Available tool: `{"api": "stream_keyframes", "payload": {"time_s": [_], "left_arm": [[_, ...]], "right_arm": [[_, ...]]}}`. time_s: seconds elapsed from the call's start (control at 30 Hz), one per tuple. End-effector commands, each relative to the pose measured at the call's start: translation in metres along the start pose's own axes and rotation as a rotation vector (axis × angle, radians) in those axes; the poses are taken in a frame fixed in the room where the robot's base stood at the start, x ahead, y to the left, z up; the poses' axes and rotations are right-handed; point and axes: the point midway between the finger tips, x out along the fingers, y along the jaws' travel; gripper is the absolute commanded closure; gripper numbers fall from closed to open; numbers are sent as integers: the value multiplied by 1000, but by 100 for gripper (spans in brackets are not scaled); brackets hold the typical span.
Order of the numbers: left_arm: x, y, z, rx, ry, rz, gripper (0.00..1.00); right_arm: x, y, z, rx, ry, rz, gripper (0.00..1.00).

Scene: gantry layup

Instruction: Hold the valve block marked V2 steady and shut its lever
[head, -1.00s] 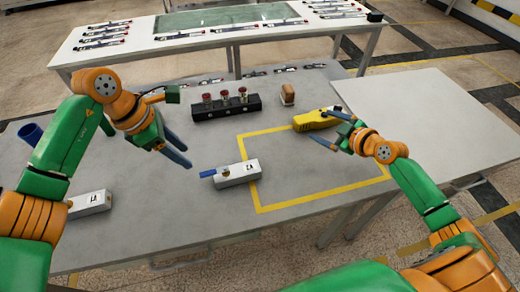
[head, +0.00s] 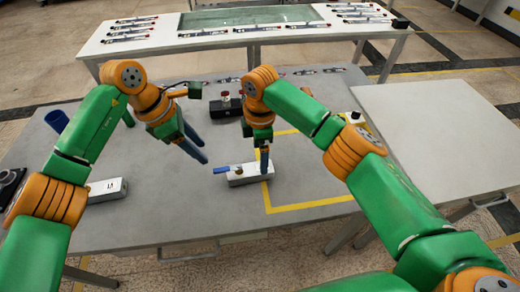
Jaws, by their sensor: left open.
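A pale valve block (head: 248,179) lies at the left edge of the yellow-outlined area, its blue lever (head: 221,170) pointing left past its end. Its mark is hidden now; a second ago it looked like an upside-down V2. My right gripper (head: 264,167) points down at the block's right part; I cannot tell whether its fingers grip it. My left gripper (head: 202,153) is open and empty, above and left of the block, apart from the lever. Another pale valve block (head: 107,190), with a small mark, lies at the left, partly behind my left arm.
A black block with red-topped parts (head: 226,103) stands behind, partly covered by my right arm. A blue cup-like thing (head: 57,121) is at the left. A bare pale table (head: 440,130) is at the right. The grey table (head: 150,225) is clear in front of the block.

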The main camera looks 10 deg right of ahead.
Motion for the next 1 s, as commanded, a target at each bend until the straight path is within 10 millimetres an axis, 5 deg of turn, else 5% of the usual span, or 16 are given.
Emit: {"api": "stream_keyframes", "payload": {"time_s": [0.3,0.67,1.0], "left_arm": [[0,0,0,0,0,0,50],[0,0,0,0,0,0,50],[0,0,0,0,0,0,50]], "right_arm": [[56,-2,0,-2,0,-7,7],[66,-1,0,-3,2,-2,10],[66,-1,0,-2,3,-2,100]]}}
